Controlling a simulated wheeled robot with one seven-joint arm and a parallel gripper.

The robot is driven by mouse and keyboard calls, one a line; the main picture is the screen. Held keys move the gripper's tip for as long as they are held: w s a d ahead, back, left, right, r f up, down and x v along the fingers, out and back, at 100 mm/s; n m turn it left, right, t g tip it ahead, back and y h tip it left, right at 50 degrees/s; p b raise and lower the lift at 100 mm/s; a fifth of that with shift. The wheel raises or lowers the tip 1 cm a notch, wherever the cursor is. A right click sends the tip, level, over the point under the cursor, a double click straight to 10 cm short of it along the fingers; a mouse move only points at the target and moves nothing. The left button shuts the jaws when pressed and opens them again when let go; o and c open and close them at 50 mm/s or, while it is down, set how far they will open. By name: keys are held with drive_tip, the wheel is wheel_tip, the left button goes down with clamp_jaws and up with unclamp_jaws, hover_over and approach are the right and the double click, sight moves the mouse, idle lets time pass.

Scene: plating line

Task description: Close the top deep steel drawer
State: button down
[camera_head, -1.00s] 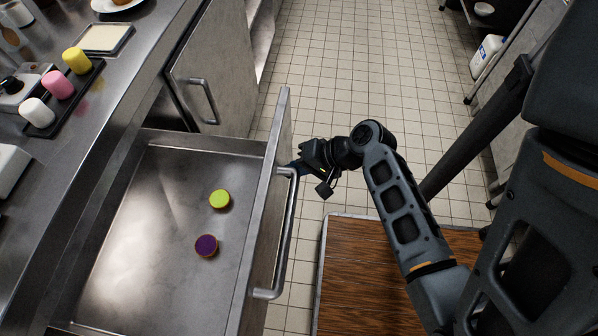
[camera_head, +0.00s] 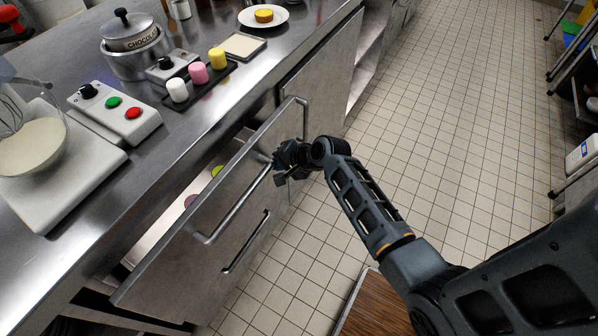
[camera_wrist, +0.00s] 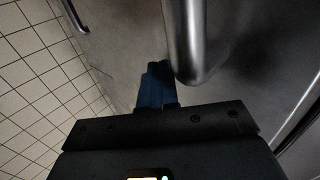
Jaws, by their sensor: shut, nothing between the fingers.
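The top deep steel drawer (camera_head: 158,268) is partly open, with its front standing out from the counter. Its bar handle (camera_head: 236,208) runs along the front and also shows close up in the wrist view (camera_wrist: 186,38). Inside the gap I see part of a lime-green piece (camera_head: 216,171) and a purple piece (camera_head: 190,201). My gripper (camera_head: 279,163) is at the drawer front by the handle's far end. In the wrist view its blue fingertips (camera_wrist: 156,84) are together and empty, beside the handle's end and against or very near the steel; contact is hard to tell.
A lower handle (camera_head: 246,243) sits below the top drawer's. A cabinet door (camera_head: 325,78) stands beyond it. The counter holds a control box (camera_head: 120,112), a lidded pot (camera_head: 135,50) and a tray of coloured pieces (camera_head: 205,82).

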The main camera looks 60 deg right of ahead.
sight(266, 155)
drive_tip(key=shift+w+r, duration=0.1)
drive_tip(key=shift+w, duration=2.35)
drive_tip(key=shift+w, duration=0.1)
